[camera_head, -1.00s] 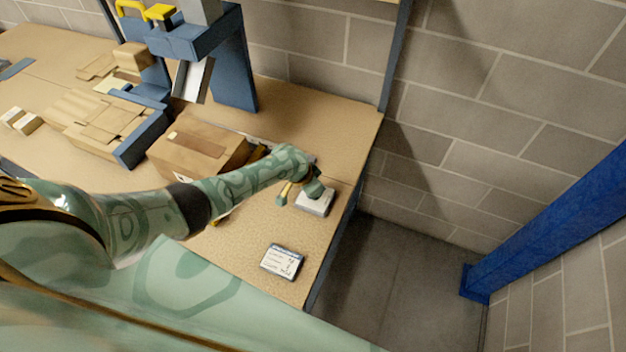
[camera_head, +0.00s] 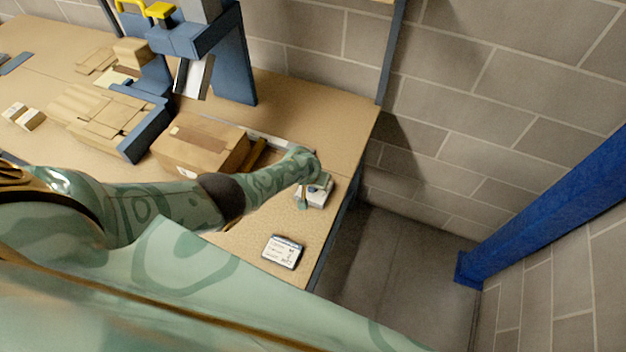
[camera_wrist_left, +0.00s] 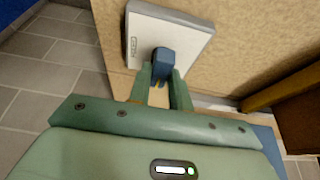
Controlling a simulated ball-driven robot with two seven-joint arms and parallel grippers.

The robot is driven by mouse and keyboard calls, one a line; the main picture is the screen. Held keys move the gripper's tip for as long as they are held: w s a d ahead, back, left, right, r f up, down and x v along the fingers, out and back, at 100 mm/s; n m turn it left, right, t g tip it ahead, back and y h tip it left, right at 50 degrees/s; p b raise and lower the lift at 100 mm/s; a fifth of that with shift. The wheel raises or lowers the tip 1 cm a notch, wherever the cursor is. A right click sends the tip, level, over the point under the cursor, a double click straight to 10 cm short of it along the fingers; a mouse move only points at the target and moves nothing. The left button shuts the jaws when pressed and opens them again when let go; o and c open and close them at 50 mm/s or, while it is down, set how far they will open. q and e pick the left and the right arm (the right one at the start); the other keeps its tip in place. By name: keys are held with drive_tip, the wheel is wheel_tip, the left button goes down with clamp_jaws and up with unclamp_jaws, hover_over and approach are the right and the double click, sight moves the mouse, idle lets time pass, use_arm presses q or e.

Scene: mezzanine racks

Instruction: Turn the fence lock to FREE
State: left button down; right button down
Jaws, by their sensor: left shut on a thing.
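The fence lock is a pale grey box (camera_head: 315,198) near the right edge of the bench in the head view. In the left wrist view its flat top plate (camera_wrist_left: 190,38) carries a blue knob (camera_wrist_left: 163,60) and a small dark label too small to read. My left gripper (camera_head: 314,189) is over the box. In the left wrist view my left gripper (camera_wrist_left: 161,84) has its two green fingers on either side of the knob, shut on it. The knob's base is partly hidden by the fingers. My right gripper is in neither view.
A cardboard box (camera_head: 200,147) lies beside my left forearm, with a pale rail (camera_head: 282,143) behind it. A dark-framed label panel (camera_head: 283,252) lies nearer the bench's front. The floor right of the bench is clear up to a blue post (camera_head: 540,215).

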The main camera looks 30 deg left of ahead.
use_arm(q)
drive_tip(key=c, duration=1.3)
unclamp_jaws()
drive_tip(key=shift+p+v, duration=4.35)
drive_tip(key=shift+v, duration=3.85)
drive_tip(key=shift+w+a, duration=0.1)
drive_tip(key=shift+w, duration=0.05)
